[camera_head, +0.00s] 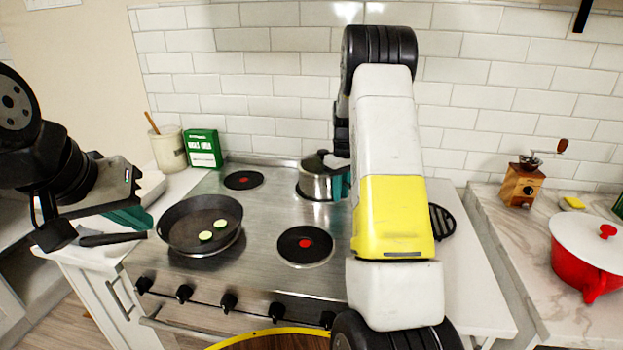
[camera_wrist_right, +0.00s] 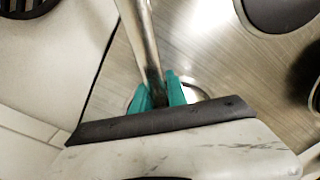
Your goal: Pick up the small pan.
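The small steel pan (camera_head: 315,185) with a lid stands on the back right burner. My right arm partly hides it in the head view. My right gripper (camera_wrist_right: 158,95) has its teal fingers on either side of a slim metal handle (camera_wrist_right: 138,30), with almost no gap, and looks shut on it. In the head view a teal fingertip shows beside the pan. A black frying pan (camera_head: 185,222) with two green slices (camera_head: 206,236) sits at the front left. My left gripper (camera_head: 128,216) is by its handle; how far its fingers are apart is unclear.
A green box (camera_head: 204,149) and a utensil crock (camera_head: 168,150) stand at the back left. The front middle burner (camera_head: 305,245) is bare. A red pot (camera_head: 585,265) with a white lid and a grinder (camera_head: 523,185) stand on the right counter.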

